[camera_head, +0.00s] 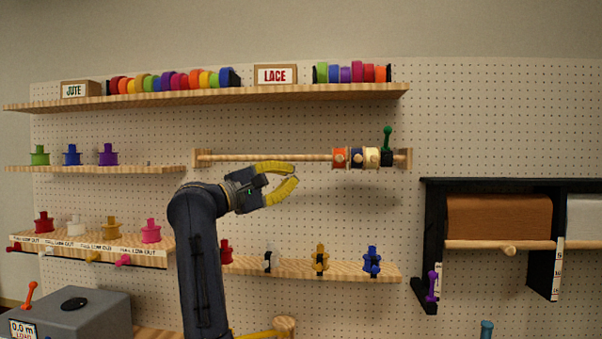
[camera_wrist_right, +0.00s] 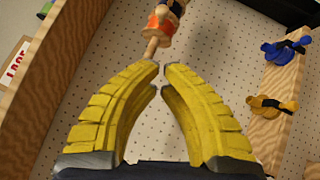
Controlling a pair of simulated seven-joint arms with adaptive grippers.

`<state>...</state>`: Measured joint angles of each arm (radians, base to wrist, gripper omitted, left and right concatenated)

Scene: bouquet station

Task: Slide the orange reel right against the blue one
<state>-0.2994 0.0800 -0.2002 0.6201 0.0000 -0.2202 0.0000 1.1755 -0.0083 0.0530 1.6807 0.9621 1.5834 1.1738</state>
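The orange reel (camera_head: 340,158) is on the wooden rod (camera_head: 265,157), with the blue reel (camera_head: 356,157) just to its right. A cream reel (camera_head: 372,157) and a black piece with a green handle (camera_head: 387,142) follow further right. Any gap between orange and blue is too small to judge. My right gripper (camera_head: 296,174) is below the rod, left of the orange reel, its curved yellow fingers empty with a narrow gap between the tips. The right wrist view shows the orange reel (camera_wrist_right: 161,27) beyond those fingertips (camera_wrist_right: 161,67). A yellow sliver at the head view's bottom edge may be my left gripper.
A shelf (camera_head: 250,93) of coloured rolls runs above the rod. A lower shelf (camera_head: 300,268) holds several spools. A dark rack (camera_head: 430,230) stands right.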

